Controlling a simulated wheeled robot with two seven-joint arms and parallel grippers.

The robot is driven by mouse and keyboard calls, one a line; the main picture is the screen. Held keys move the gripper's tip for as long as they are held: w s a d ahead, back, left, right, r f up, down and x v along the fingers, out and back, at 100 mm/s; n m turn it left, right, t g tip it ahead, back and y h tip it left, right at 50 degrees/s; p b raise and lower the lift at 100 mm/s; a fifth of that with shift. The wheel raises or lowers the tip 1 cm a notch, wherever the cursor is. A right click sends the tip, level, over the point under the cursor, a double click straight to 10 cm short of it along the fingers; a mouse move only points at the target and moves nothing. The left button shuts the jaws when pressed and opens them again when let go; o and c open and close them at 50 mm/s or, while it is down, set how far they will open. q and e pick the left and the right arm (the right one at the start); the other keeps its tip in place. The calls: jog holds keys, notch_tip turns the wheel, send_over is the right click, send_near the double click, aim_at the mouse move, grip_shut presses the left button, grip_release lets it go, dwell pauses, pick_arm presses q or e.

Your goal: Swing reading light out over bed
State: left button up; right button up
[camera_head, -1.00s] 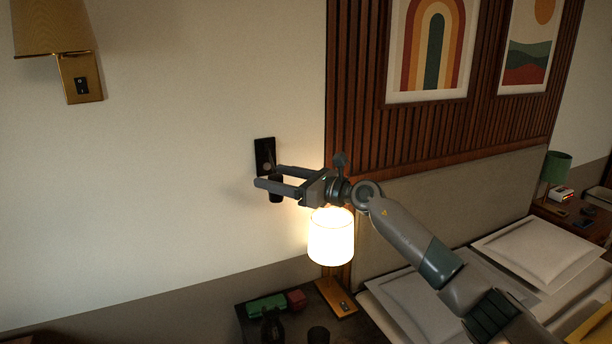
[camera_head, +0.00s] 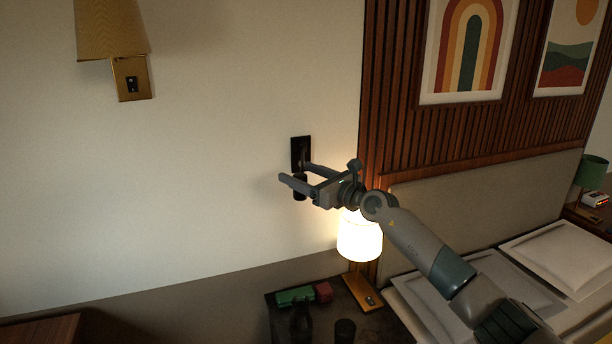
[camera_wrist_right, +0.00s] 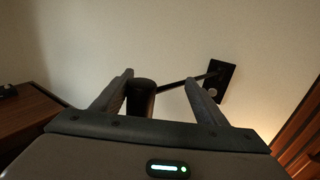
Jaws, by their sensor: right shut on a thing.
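The reading light has a black wall plate (camera_head: 301,150) on the cream wall, left of the slatted panel. Its dark cylindrical head (camera_head: 300,188) hangs just below the plate. My right gripper (camera_head: 291,171) is shut on the reading light, with one finger on either side of the head. In the right wrist view, the head (camera_wrist_right: 141,98) lies against the left finger, and a thin arm (camera_wrist_right: 184,83) runs from it to the plate (camera_wrist_right: 217,80). The bed (camera_head: 430,300) is at lower right, partly behind my right arm. My left gripper is not in view.
A lit table lamp (camera_head: 360,236) stands below my right gripper on a dark nightstand (camera_head: 325,322), with a green box (camera_head: 295,296), a red box (camera_head: 324,291) and dark items. A brass wall lamp (camera_head: 131,78) is at upper left. The wall between is bare.

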pick_arm(q)
jog(key=shift+a, duration=0.1)
pick_arm(e)
jog(key=shift+w+a+r, duration=0.2)
jog(key=shift+a+r, duration=0.1)
jog(key=shift+r, duration=0.05)
jog(key=shift+s+f, duration=0.1)
jog(key=shift+f, duration=0.2)
jog(key=shift+s+d+f, duration=0.15)
jog(key=shift+d+f, duration=0.1)
jog(key=shift+f, duration=0.1)
jog(key=shift+c, duration=0.4)
jog(key=b+v, duration=0.4)
jog(key=v, duration=1.2)
jog(key=shift+r+b, duration=0.15)
jog(key=shift+b, duration=0.2)
jog(key=shift+c, duration=0.3)
pick_arm(q)
jog(key=shift+a+f, duration=0.1)
jog(key=shift+f, duration=2.4)
pick_arm(e)
jog(key=shift+s+d+r, duration=0.15)
jog(key=shift+s+d, duration=0.05)
jog(key=shift+d, duration=0.3)
pick_arm(q)
jog(key=shift+c, duration=0.3)
